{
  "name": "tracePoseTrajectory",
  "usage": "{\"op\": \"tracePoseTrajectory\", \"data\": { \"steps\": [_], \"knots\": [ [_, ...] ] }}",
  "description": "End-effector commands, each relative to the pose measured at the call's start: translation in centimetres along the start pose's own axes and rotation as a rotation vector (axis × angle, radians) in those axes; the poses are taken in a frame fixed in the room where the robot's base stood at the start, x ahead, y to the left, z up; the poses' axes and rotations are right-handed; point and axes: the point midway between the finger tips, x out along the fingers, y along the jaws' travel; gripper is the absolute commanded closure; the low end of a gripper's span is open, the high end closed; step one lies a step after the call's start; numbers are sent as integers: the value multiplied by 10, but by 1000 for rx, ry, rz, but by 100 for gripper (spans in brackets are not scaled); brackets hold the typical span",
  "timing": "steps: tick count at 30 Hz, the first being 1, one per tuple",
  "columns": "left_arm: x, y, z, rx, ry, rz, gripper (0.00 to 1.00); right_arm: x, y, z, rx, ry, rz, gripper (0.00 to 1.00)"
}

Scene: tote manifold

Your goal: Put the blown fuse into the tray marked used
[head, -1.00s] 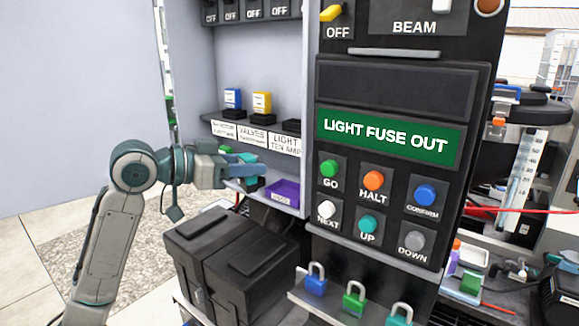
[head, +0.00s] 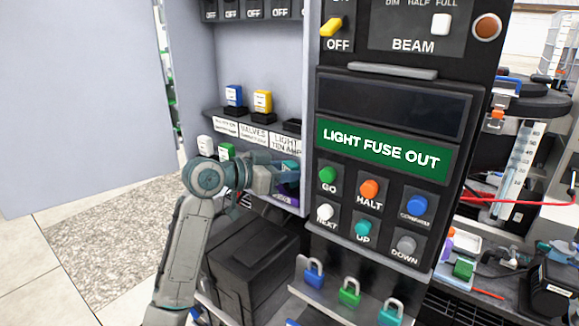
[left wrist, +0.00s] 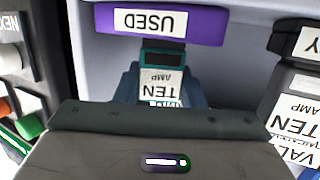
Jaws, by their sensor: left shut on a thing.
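My left gripper (head: 278,177) is shut on a teal fuse (head: 290,164) with a white label. The left wrist view, which is upside down, shows this fuse (left wrist: 162,72) reading TEN AMP between the fingers (left wrist: 163,90). The purple tray marked USED (left wrist: 208,24) is just beyond the fuse there. In the head view the tray (head: 292,200) is mostly hidden behind the gripper. The fuse appears above the tray; I cannot tell whether they touch. My right gripper is not in view.
A blue fuse (head: 234,95) and a yellow fuse (head: 263,101) stand on the labelled shelf, beside an empty socket (head: 292,126). White (head: 205,144) and green (head: 227,151) fuses stand lower left. The button panel (head: 370,200) is close on the right; a black case (head: 250,260) sits below.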

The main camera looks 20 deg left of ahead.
Motion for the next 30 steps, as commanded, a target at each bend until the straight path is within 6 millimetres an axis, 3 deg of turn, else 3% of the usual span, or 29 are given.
{"op": "tracePoseTrajectory", "data": {
  "steps": [13,14,17,30],
  "knots": [
    [1,0,9,0,0,0,86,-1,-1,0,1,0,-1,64],
    [1,0,8,1,0,0,60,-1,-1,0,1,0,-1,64],
    [1,0,8,1,0,0,42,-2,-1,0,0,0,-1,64],
    [-7,-1,7,3,0,-2,42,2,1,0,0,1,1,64]
  ]
}}
